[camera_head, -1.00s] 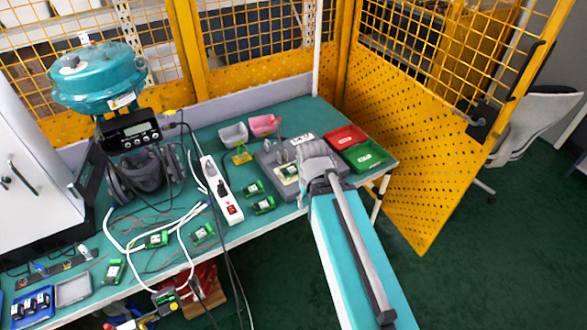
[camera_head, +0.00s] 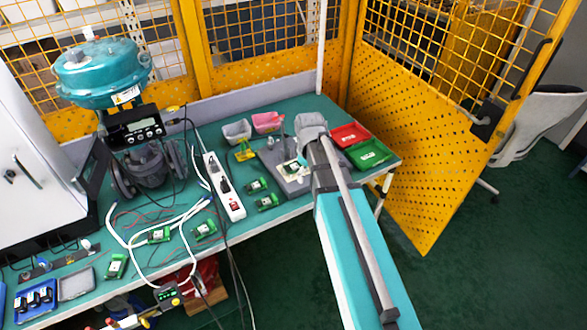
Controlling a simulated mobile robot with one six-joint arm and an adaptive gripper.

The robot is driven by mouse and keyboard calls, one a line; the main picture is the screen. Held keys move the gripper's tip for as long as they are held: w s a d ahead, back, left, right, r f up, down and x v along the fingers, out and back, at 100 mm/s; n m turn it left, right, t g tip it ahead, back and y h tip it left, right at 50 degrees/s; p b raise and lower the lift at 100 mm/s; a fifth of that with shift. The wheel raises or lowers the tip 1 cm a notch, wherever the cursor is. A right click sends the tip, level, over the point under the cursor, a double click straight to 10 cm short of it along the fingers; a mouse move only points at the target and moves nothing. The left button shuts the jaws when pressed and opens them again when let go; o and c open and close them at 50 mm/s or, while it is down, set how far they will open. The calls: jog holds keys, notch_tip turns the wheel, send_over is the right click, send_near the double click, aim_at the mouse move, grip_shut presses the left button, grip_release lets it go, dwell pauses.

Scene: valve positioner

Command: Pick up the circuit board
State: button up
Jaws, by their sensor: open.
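Several small green circuit boards lie on the green table. Two of them, a circuit board (camera_head: 257,185) and another circuit board (camera_head: 267,202), lie to the right of the power strip. One more board (camera_head: 290,168) sits on the grey fixture (camera_head: 272,159). Others, such as a board (camera_head: 205,230) and a board (camera_head: 116,266), lie to the left among cables. My gripper (camera_head: 301,160) is open over the right part of the grey fixture, close to the board there. My wrist hides much of the gripper and part of the fixture. I see no board held.
A red tray (camera_head: 350,136) and a green tray (camera_head: 368,155) stand right of my wrist. A white power strip (camera_head: 224,188) and loose cables cross the table. Grey and pink bins (camera_head: 267,122) stand behind. A teal valve device (camera_head: 102,72) stands at the left, and a yellow mesh fence encloses the back.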

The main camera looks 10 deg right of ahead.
jog(key=w+n, duration=1.3)
jog(key=w, duration=0.5)
jog(key=shift+w+d+f+b, duration=0.2)
jog(key=shift+d+f+b, duration=0.05)
jog(key=shift+f+b, duration=0.15)
jog(key=shift+f, duration=0.1)
jog(key=b, duration=0.9)
send_over(296, 167)
jog(key=f, duration=0.8)
jog(key=shift+w+d+f, duration=0.25)
jog(key=shift+w, duration=0.05)
jog(key=f+b, duration=0.4)
jog(key=f, duration=0.1)
jog(key=shift+a+b, duration=0.25)
jog(key=shift+b, duration=0.1)
jog(key=shift+s+f, duration=0.1)
jog(key=shift+o, duration=0.2)
jog(key=shift+s, duration=0.2)
jog(key=c, duration=1)
